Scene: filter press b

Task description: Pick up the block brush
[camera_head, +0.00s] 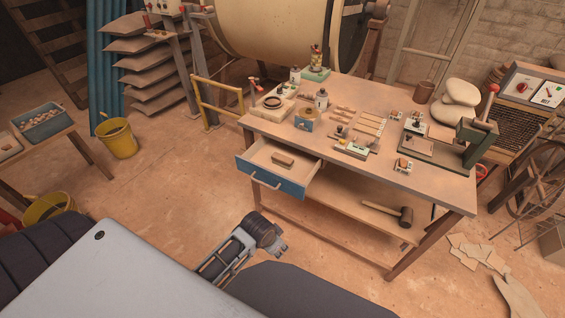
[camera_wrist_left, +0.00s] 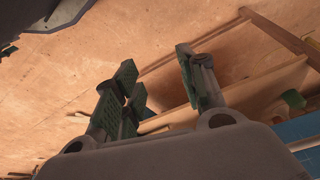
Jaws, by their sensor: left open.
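The block brush (camera_head: 284,159) looks like a small brown wooden block. It lies inside the pulled-out drawer (camera_head: 271,181) with a blue front, at the left end of the workbench; its bristles cannot be made out. My left gripper (camera_head: 280,247) is open and empty, in front of the bench and below the drawer, well apart from the brush. In the left wrist view, the gripper's green-padded fingers (camera_wrist_left: 160,95) are spread with nothing between them. The brush cannot be made out in that view. My right gripper is not in view.
The workbench top (camera_head: 420,181) holds bottles, small tools and a green press (camera_head: 478,135). A mallet (camera_head: 402,215) lies on the lower shelf (camera_head: 345,198). The drawer's handle (camera_head: 264,182) sticks out in front. The floor left of the bench is clear up to the yellow bucket (camera_head: 118,139).

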